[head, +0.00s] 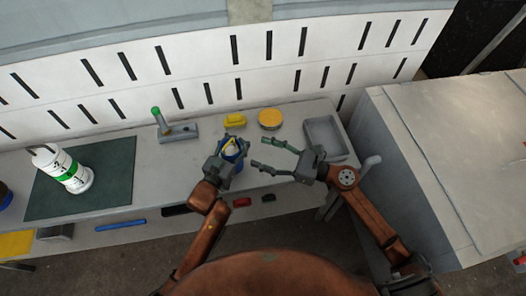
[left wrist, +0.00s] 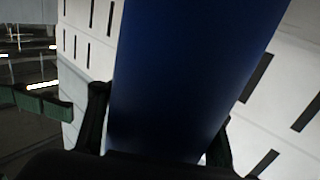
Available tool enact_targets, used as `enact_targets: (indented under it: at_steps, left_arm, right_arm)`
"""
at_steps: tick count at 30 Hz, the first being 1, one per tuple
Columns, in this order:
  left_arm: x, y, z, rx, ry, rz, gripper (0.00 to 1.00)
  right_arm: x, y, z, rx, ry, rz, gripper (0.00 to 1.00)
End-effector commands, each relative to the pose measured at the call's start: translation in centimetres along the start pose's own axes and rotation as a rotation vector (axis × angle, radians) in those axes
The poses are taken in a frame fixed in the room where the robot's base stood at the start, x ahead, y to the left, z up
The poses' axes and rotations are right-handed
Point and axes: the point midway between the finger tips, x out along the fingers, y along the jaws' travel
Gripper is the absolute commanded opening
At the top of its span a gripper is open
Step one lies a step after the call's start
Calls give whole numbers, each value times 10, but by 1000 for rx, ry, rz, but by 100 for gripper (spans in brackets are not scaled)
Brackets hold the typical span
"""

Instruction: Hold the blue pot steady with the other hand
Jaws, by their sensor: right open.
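The blue pot (head: 238,164) is near the front edge of the grey bench in the head view, with something white and yellow showing at its top. My left gripper (head: 231,146) is at the pot with its fingers around it. In the left wrist view the pot's blue wall (left wrist: 185,75) fills the middle, with a dark finger close against each side, so the gripper looks shut on it. My right gripper (head: 260,152) is open and empty just right of the pot, its fingers pointing toward it. A green finger (left wrist: 40,103) shows at the left of the left wrist view.
Behind the pot are a yellow block (head: 234,121) and a round yellow-topped tin (head: 270,118). A grey tray (head: 341,151) lies at right, a green-tipped stand (head: 178,133) at left.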

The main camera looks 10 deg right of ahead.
Motion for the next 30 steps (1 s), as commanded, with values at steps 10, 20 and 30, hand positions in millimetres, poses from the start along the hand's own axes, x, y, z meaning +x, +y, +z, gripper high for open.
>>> enact_targets:
  at_steps: [10, 20, 30]
  left_arm:
    - [0, 0, 0, 0, 0, 0, 60]
    - [0, 0, 0, 0, 0, 0, 70]
    - [-28, -1, 1, 0, -2, -1, 70]
  right_arm:
    - [0, 0, 0, 0, 0, 0, 59]
    - [0, 0, 0, 0, 0, 0, 59]
    - [0, 0, 0, 0, 0, 0, 59]
